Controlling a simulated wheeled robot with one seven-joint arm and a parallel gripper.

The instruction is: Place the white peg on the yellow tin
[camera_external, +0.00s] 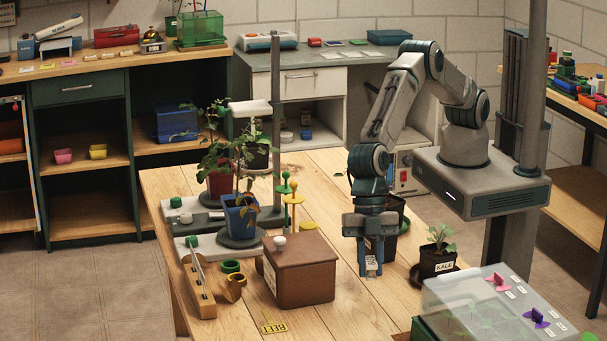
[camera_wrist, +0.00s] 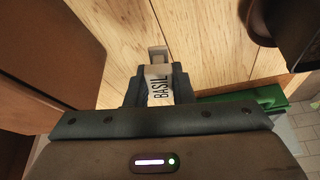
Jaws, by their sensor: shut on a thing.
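My gripper (camera_external: 373,270) points down over the wooden table, right of the brown box. It is shut on a white peg (camera_external: 371,265) marked BASIL. In the wrist view the peg (camera_wrist: 159,88) sits between the fingers (camera_wrist: 157,85), its lettering facing the camera and its end sticking out past them. A small ochre-yellow round tin (camera_external: 235,289) stands left of the brown box, beside a green one. My gripper is well to the right of it, with the brown box between. The tin does not show in the wrist view.
The brown box (camera_external: 305,273) carries a small white knob-like thing. A wooden block (camera_external: 198,287) stands at left. A yellow BEET tag (camera_external: 273,326) lies in front. A KALE pot (camera_external: 437,260) and a clear-lidded tray (camera_external: 480,290) stand at right.

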